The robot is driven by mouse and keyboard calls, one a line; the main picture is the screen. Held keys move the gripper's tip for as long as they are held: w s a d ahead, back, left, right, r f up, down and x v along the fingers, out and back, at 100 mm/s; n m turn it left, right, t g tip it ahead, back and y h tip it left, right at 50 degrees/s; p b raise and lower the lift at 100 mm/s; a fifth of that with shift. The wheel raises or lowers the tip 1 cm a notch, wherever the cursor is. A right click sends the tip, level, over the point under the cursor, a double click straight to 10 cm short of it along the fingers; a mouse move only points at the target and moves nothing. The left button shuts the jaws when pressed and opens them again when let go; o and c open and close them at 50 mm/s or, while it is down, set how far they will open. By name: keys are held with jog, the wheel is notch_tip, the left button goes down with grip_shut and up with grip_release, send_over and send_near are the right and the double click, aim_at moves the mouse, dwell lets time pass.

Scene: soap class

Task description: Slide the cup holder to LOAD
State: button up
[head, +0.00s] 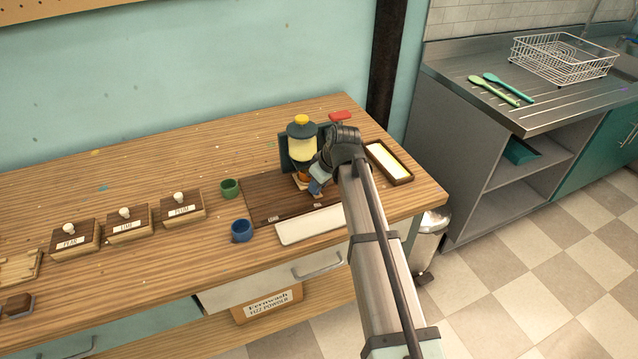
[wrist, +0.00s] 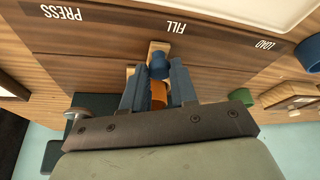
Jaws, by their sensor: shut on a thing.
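The cup holder is a small light-wood piece with a blue knob, and it shows in the wrist view (wrist: 159,48) beside the FILL label. My gripper (wrist: 160,72) has its two blue fingers on either side of this knob and is shut on it. An orange cup (wrist: 158,96) shows between the fingers, partly hidden by them. The LOAD label (wrist: 264,44) is to the right in the wrist view and PRESS is to the left. In the head view, my gripper (head: 316,186) is at the dark board (head: 255,190), below the dispenser (head: 301,146) with its yellow cap.
A green cup (head: 229,188) and a blue cup (head: 241,231) stand left of the board. A white tray (head: 305,226) lies along its front. Wooden blocks labelled PEAR, LIME and PLUM (head: 182,207) stand farther left. A dark-rimmed tray (head: 388,162) is at right.

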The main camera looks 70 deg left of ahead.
grip_shut()
jog(key=s, duration=1.4)
jog(key=shift+s, duration=0.35)
jog(key=o, duration=0.6)
grip_release()
jog(key=shift+s, duration=0.1)
jog(key=shift+c, duration=0.2)
jog(key=shift+o, duration=1.3)
jog(key=v, duration=1.4)
jog(key=shift+w+f, duration=0.15)
jog(key=shift+w, duration=0.1)
